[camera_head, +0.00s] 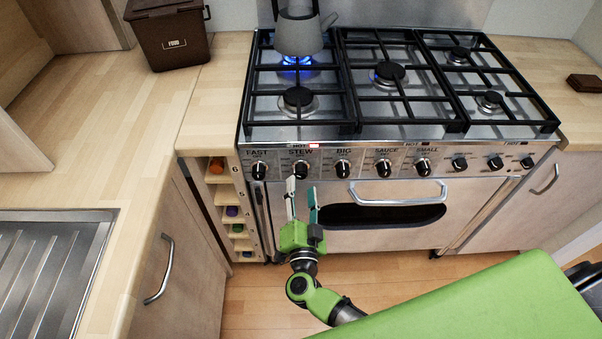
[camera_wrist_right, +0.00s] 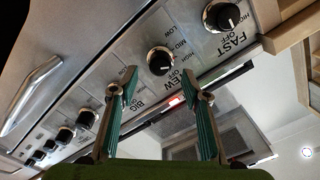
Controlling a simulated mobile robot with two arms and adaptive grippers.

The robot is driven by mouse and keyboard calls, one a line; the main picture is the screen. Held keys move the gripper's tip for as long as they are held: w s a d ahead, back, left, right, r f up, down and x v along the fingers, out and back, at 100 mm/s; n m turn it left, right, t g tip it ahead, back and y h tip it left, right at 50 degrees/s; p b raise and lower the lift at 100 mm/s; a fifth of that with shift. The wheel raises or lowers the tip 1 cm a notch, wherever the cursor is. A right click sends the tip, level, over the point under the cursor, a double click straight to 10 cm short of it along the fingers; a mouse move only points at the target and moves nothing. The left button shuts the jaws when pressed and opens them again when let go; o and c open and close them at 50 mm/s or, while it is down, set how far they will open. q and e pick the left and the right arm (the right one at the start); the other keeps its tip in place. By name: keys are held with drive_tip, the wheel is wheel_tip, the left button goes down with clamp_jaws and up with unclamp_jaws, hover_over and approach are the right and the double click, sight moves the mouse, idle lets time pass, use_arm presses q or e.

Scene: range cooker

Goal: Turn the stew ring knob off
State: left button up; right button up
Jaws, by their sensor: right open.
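The stew knob (camera_head: 301,168) is a black dial, second from the left on the front panel, under the label STEW. In the right wrist view the stew knob (camera_wrist_right: 160,60) shows a white mark, but I cannot tell its exact setting. A red light (camera_head: 314,146) glows above it. My right gripper (camera_head: 301,188) is open and empty, its two fingers pointing up just below the stew knob. In the wrist view the fingertips (camera_wrist_right: 166,84) lie to either side of the knob's line, apart from it. My left gripper is not in view.
A grey kettle (camera_head: 299,33) stands on the back-left ring over a blue flame (camera_head: 296,60). The fast knob (camera_head: 259,170) and big knob (camera_head: 343,169) flank the stew knob. The oven handle (camera_head: 398,194) sticks out at lower right. A bottle rack (camera_head: 232,212) stands left.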

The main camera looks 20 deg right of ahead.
sight(301, 177)
drive_tip(key=x, duration=0.4)
drive_tip(key=shift+w, duration=0.15)
drive_tip(key=shift+w+d, duration=0.2)
drive_tip(key=shift+w, duration=0.35)
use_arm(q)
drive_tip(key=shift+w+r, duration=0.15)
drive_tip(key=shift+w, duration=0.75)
